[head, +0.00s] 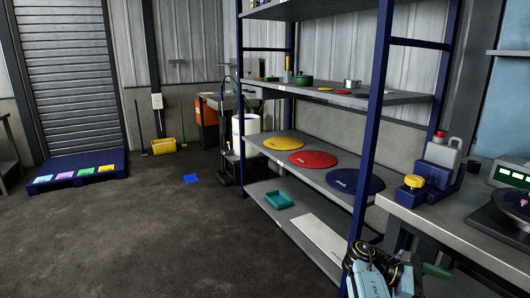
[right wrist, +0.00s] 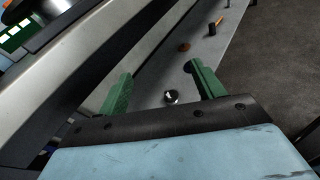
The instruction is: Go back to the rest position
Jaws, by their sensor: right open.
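My right gripper (right wrist: 162,72) shows in the right wrist view with its two green fingers spread wide apart. Nothing is held between them. In the head view my right arm is at the bottom, right of the middle, near the front post of the shelving and the edge of the workbench (head: 455,240). Part of a green finger shows there beside the bench. My left gripper is not in either view.
Blue shelving (head: 385,110) holds a yellow disc (head: 283,141), a red disc (head: 313,158) and a blue disc (head: 356,181). A grey jug (head: 443,155) stands on the bench. A blue pallet (head: 78,170) lies far left. Open floor (head: 140,240) fills the left.

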